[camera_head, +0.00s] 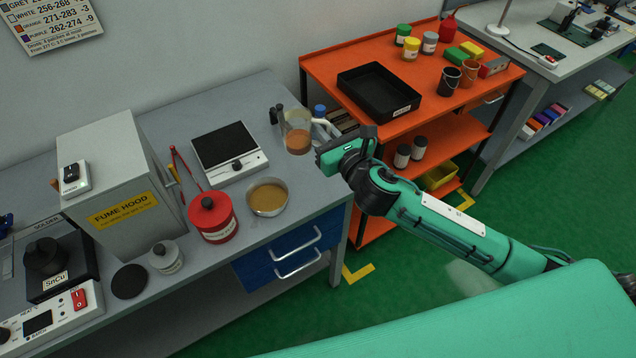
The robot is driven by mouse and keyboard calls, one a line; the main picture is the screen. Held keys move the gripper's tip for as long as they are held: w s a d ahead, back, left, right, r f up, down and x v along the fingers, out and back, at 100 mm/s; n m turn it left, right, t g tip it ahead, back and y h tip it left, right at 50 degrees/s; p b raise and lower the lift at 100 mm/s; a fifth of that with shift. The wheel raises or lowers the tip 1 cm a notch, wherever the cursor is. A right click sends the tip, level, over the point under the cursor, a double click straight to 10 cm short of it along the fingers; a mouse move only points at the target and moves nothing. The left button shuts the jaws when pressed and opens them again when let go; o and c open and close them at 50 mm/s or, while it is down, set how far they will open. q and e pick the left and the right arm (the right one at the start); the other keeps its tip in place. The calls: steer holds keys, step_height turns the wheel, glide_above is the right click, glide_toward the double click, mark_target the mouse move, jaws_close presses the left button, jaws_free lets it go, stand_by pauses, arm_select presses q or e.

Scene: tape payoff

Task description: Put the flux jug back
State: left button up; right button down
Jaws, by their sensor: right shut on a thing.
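The flux jug (297,139) is a clear jug with orange-brown liquid in its lower part. It is at the right end of the grey bench (328,199), and looks about upright. My right gripper (322,136) is at the jug's right side, shut on its pale handle. I cannot tell whether the jug's base touches the bench or hangs just above it. My left gripper is not in view.
A metal bowl (267,197) of brownish liquid, a red can (212,218) and a grey scale-like device (229,153) stand left of the jug. A blue-capped bottle (320,111) is close behind my gripper. The orange cart (424,112) with a black tray (379,92) stands right.

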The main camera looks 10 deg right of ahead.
steer(key=w+d+r+m+h, duration=0.1)
steer(key=w+d+r, duration=0.15)
steer(key=d, duration=0.25)
step_height(320, 180, down, 14)
steer(key=shift+s+d+f+b, duration=0.1)
steer(key=shift+s+b, duration=0.05)
steer(key=shift+b, duration=1.1)
steer(key=shift+f+b, duration=0.55)
steer(key=shift+f, duration=1.8)
steer(key=shift+f, duration=0.2)
steer(key=c, duration=1.5)
jaws_free()
steer(key=shift+c, duration=0.2)
